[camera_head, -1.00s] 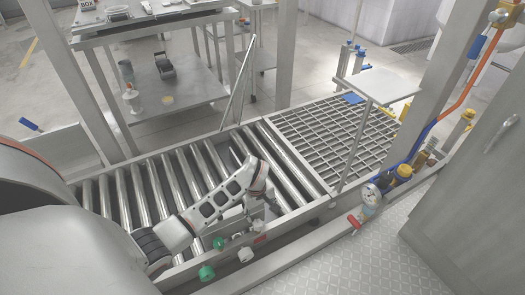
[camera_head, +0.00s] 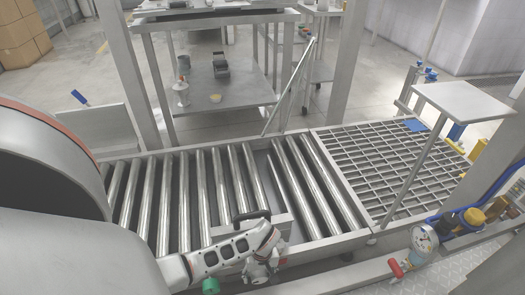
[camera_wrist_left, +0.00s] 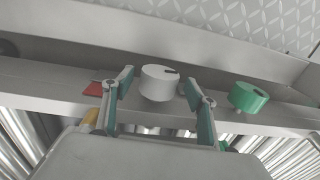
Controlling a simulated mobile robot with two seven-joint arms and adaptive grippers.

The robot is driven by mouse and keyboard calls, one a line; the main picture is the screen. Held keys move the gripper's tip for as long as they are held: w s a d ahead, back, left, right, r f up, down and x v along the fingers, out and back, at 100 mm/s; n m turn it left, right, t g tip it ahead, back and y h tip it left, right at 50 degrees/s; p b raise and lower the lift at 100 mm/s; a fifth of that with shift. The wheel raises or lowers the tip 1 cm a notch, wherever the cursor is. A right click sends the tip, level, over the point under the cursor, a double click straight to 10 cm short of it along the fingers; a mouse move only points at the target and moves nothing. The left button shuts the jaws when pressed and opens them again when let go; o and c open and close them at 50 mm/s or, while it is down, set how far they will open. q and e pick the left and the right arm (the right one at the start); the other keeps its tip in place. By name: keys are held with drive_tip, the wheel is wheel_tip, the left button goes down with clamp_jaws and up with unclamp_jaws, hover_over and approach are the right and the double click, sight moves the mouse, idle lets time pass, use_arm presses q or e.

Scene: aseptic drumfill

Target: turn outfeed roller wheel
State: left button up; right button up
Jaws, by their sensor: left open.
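A white round wheel (camera_wrist_left: 158,84) with a dark notch on its face shows in the left wrist view. It sits at the rail below the rollers. My left gripper (camera_wrist_left: 157,90) is open, with one finger on either side of the wheel; I cannot tell whether they touch it. In the head view my left gripper (camera_head: 259,272) is low at the front rail and mostly hides the wheel. A green wheel (camera_wrist_left: 248,97) is to the right in the wrist view; a green wheel also shows in the head view (camera_head: 210,286). My right gripper is out of view.
The roller conveyor (camera_head: 183,190) lies behind the gripper, with a grid deck (camera_head: 385,165) to its right. A red part (camera_wrist_left: 92,89) sits left of the white wheel.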

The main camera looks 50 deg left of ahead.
use_arm(q)
drive_tip(key=shift+w+f, duration=0.1)
drive_tip(key=shift+f, duration=0.1)
drive_tip(key=c, duration=1.1)
drive_tip(key=shift+o, duration=0.2)
drive_tip(key=shift+w+d+g, duration=0.15)
drive_tip(key=shift+w+g, duration=0.1)
drive_tip(key=shift+g, duration=0.25)
drive_tip(key=shift+f+g+y, duration=0.15)
drive_tip(key=shift+g+y, duration=0.65)
drive_tip(key=shift+g, duration=0.6)
drive_tip(key=o, duration=1.1)
drive_tip(key=shift+c, duration=0.2)
